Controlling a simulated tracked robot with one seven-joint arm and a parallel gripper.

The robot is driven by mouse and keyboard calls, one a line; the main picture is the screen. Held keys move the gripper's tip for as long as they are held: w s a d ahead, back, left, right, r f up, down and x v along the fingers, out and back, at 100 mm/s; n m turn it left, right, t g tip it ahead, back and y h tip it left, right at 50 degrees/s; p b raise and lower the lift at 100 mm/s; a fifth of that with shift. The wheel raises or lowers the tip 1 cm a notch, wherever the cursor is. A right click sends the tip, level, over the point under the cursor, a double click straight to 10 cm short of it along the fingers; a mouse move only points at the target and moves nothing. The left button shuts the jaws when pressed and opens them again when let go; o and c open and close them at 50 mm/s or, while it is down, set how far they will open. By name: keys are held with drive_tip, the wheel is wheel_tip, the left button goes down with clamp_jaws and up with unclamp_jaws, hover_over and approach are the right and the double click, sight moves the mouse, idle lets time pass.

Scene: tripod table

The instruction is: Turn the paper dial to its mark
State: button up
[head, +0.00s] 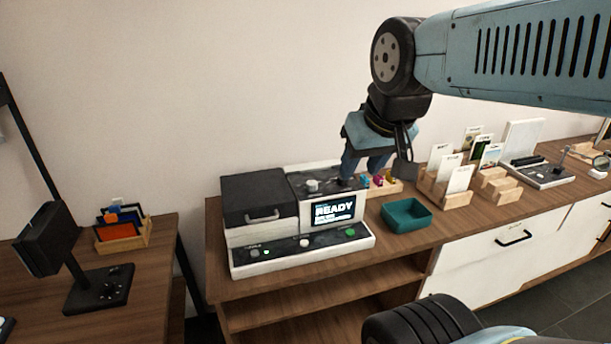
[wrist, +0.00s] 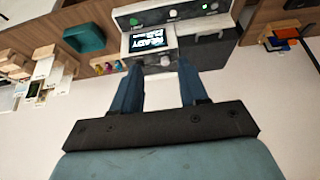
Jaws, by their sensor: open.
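The printer (head: 262,235) is a white and dark machine on the wooden cabinet, with a lit screen (head: 333,212) reading "READY". A pale round dial (head: 312,186) sits on its dark upper panel, behind the screen; I cannot read which dial is the paper dial. My gripper (head: 362,177) hangs with open, empty blue fingers above the right end of the printer, to the right of that dial. In the wrist view my gripper (wrist: 160,69) points toward the printer (wrist: 205,47), with the pale dial (wrist: 165,61) showing between the fingertips. The dial's mark is too small to make out.
Small knobs and green lights line the printer's front panel (head: 302,252). A teal tray (head: 406,216) stands to its right. Wooden card holders (head: 445,192) and small colored items (head: 378,181) stand near my gripper. A separate desk (head: 110,290) is at the left.

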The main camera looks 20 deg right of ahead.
drive_tip(key=shift+o, duration=1.3)
drive_tip(key=shift+w+r, duration=0.1)
drive_tip(key=shift+w, duration=0.25)
drive_tip(key=m+g+y, duration=0.5)
drive_tip(key=m+g, duration=0.1)
drive_tip(key=m, duration=1.2)
hover_over(312, 182)
drive_tip(key=d, duration=0.6)
wheel_tip(312, 182, down, 8)
drive_tip(key=shift+h, duration=0.3)
drive_tip(key=x, duration=1.3)
drive_tip(key=shift+w+a, duration=0.2)
drive_tip(key=shift+a, duration=0.05)
drive_tip(key=c, duration=1)
drive_tip(key=shift+a, duration=0.3)
drive_tip(key=shift+d, duration=0.2)
